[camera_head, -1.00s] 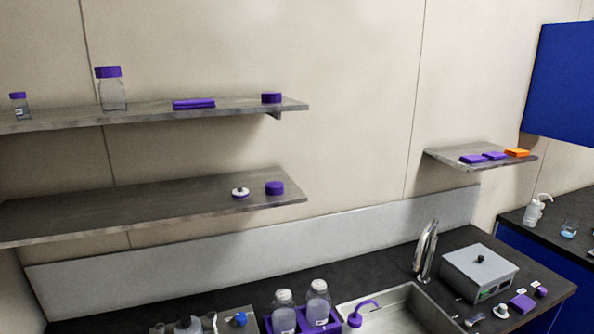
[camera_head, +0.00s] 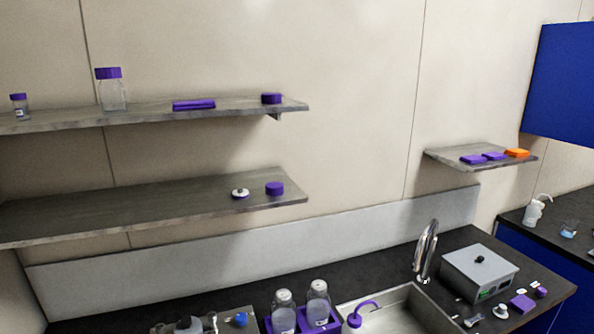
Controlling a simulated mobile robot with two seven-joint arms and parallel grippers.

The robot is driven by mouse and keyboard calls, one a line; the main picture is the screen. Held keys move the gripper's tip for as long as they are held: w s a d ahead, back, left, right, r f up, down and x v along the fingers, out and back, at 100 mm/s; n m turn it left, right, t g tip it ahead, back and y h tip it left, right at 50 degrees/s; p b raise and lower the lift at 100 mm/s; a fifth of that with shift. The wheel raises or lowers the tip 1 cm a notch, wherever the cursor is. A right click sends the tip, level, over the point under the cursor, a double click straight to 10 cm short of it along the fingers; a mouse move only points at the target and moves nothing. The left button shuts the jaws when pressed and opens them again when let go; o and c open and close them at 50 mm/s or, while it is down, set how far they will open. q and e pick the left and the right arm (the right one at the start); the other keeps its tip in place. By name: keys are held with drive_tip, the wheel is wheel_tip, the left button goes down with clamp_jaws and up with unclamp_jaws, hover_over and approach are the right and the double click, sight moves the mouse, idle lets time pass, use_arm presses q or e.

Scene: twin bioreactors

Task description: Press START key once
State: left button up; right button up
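No key labelled START can be made out in the head view. A grey box-shaped device (camera_head: 479,270) with a black knob on its lid stands on the dark counter at the right. Its front has a small green display (camera_head: 487,294), too small to read. At the bottom left, a grey apparatus (camera_head: 190,326) with a blue knob (camera_head: 240,319) is cut off by the picture's lower edge. Neither of my grippers is in view.
A sink (camera_head: 405,312) with a tall tap (camera_head: 426,250) lies left of the grey device. Two clear bottles (camera_head: 318,301) stand in a purple rack beside it. Wall shelves (camera_head: 130,205) hold purple-capped bottles and lids. Small items lie at the counter's right end.

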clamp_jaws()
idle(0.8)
